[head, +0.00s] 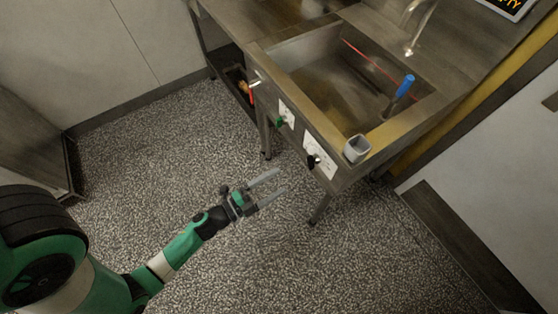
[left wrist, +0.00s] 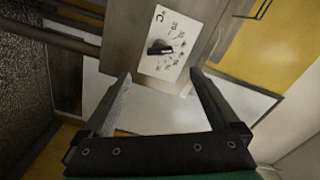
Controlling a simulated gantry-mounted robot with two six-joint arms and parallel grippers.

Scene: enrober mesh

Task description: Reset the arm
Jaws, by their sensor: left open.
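My left arm, green and black, comes in from the lower left of the head view. Its gripper (head: 268,188) is open with nothing between the fingers, over the speckled floor and to the left of the metal sink unit's front. In the left wrist view the two grey fingers (left wrist: 158,100) are spread apart. Beyond them is a white dial plate with a black knob (left wrist: 160,47) on the unit's front panel. It also shows in the head view as the lower plate (head: 320,160). The right gripper is in neither view.
The metal sink unit (head: 350,183) stands on legs at the upper right. A blue-handled tool (head: 404,86) stands in its basin, below a tap (head: 420,30). A small grey cup (head: 356,149) sits at the near corner. The speckled floor (head: 170,150) is clear around the arm.

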